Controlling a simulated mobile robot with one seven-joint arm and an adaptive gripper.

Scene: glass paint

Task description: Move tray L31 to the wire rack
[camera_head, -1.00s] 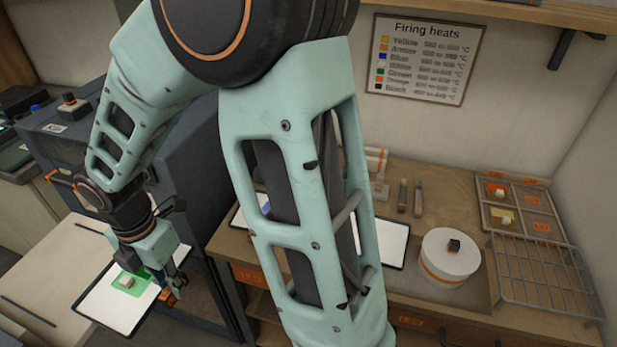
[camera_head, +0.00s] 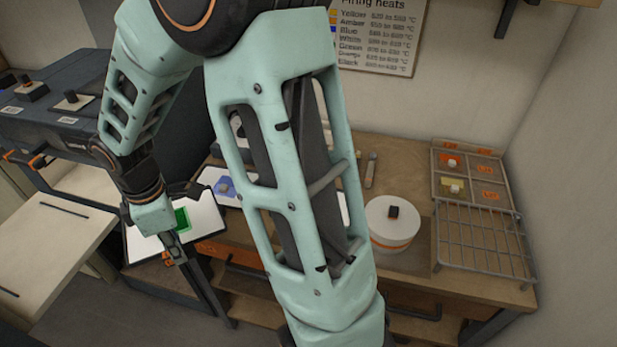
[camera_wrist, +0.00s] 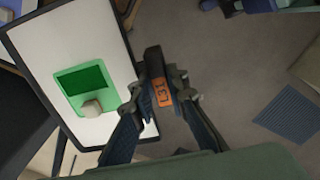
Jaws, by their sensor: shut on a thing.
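Tray L31 (camera_head: 140,243) is a white tray with a dark rim. It carries a green glass piece (camera_head: 182,219) with a pale block on it, clearer in the wrist view (camera_wrist: 92,107). My gripper (camera_wrist: 160,88) is shut on the tray's dark handle with the orange L31 label (camera_wrist: 162,92). In the head view my gripper (camera_head: 174,250) is at the left, holding the tray in the air. The wire rack (camera_head: 482,245) stands at the right end of the bench and looks empty. My arm hides part of the bench.
A white round pot (camera_head: 392,222) with a dark knob stands left of the rack. A sectioned tray (camera_head: 468,170) lies behind the rack. Another white tray with blue glass (camera_head: 224,187) is on the bench near the held tray. The dark kiln (camera_head: 60,120) stands at the left.

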